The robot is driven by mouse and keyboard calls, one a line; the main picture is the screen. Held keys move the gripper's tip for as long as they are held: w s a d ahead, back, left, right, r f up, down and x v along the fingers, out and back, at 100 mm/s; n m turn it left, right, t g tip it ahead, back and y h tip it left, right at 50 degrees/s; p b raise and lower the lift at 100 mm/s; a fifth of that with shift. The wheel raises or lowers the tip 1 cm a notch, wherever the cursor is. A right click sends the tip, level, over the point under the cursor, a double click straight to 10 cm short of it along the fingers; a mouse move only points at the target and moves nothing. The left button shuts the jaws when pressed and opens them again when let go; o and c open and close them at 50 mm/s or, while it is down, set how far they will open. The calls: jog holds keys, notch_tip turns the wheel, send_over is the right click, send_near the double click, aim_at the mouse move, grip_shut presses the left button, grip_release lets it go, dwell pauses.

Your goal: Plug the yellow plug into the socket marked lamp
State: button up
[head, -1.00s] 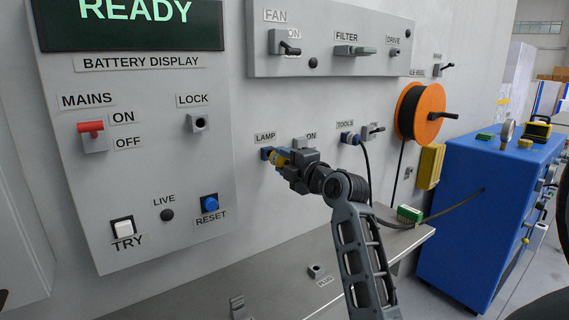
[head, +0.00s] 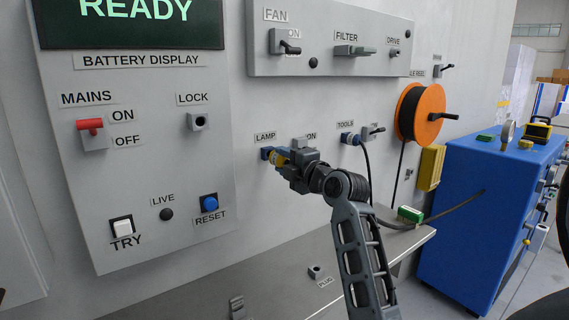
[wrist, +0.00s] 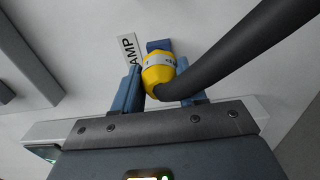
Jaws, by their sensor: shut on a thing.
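The yellow plug (head: 281,157) is at the blue lamp socket (head: 266,153) on the wall, below the label LAMP (head: 265,136). In the wrist view the yellow plug (wrist: 158,72) has a light band, and a thick dark cable runs from its back to the upper right. The blue socket (wrist: 159,46) shows right behind it, and the plug's front meets it; how deep it sits is hidden. My gripper (head: 288,158) is shut on the plug, with one finger on each side of it in the wrist view (wrist: 160,88).
Right of the lamp socket, the TOOLS socket (head: 347,139) holds a plug with a black cable. A switch marked ON is partly hidden behind my gripper. A metal shelf (head: 200,290) runs below. An orange reel (head: 428,103) and a blue cabinet (head: 480,200) stand right.

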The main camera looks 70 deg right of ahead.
aim_at(287, 162)
jog(key=shift+b+x, duration=0.65)
jog(key=shift+x, duration=0.75)
jog(key=o, duration=1.2)
jog(key=shift+o, duration=0.2)
jog(key=shift+b+v, duration=0.5)
jog(key=shift+v, duration=3.35)
